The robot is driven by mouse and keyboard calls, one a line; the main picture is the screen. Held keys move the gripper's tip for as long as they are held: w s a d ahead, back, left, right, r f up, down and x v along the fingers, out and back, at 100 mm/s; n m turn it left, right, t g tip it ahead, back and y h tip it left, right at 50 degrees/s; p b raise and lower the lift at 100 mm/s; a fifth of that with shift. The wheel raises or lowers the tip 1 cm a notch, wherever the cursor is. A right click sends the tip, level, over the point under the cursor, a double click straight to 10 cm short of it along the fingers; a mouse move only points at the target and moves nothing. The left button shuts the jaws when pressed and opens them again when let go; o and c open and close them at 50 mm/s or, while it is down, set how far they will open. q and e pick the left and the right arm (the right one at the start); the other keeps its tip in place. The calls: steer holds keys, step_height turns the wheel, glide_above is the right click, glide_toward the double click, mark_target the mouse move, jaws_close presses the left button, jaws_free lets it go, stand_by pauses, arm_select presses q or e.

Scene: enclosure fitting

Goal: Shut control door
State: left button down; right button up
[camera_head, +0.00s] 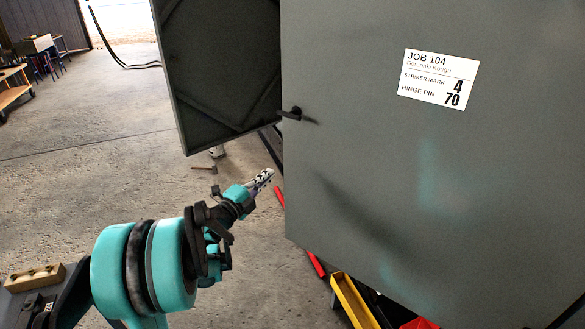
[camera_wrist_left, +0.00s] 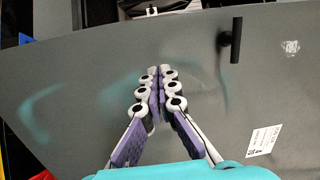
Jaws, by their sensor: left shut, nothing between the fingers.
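A large grey door panel (camera_head: 375,170) with a white JOB 104 label (camera_head: 438,79) fills the right of the head view. A dark handle (camera_head: 291,113) sits near its left edge; the handle also shows in the left wrist view (camera_wrist_left: 232,42). A second grey door (camera_head: 222,75) stands swung open at upper left, showing its braced side. My left gripper (camera_head: 263,178) is shut and empty, left of the panel and below the handle. In the left wrist view its closed fingertips (camera_wrist_left: 157,72) point at the panel's face; I cannot tell whether they touch. My right gripper is out of view.
A yellow bin (camera_head: 353,301) and red parts lie below the panel's lower edge. A hammer (camera_head: 204,168) lies on the concrete floor. A bench (camera_head: 12,85) and chairs stand far left. The floor at left is mostly clear.

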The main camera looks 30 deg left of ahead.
arm_select(q)
step_height(320, 180, down, 3)
steer(key=a+m+g+h, duration=0.1)
steer(key=m, duration=0.1)
steer(key=b, duration=0.3)
glide_toward(297, 161)
steer(key=w, duration=0.5)
steer(key=shift+w+d+f, duration=0.2)
steer(key=shift+w+d, duration=0.15)
steer(key=shift+w+r, duration=0.1)
steer(key=shift+w, duration=0.45)
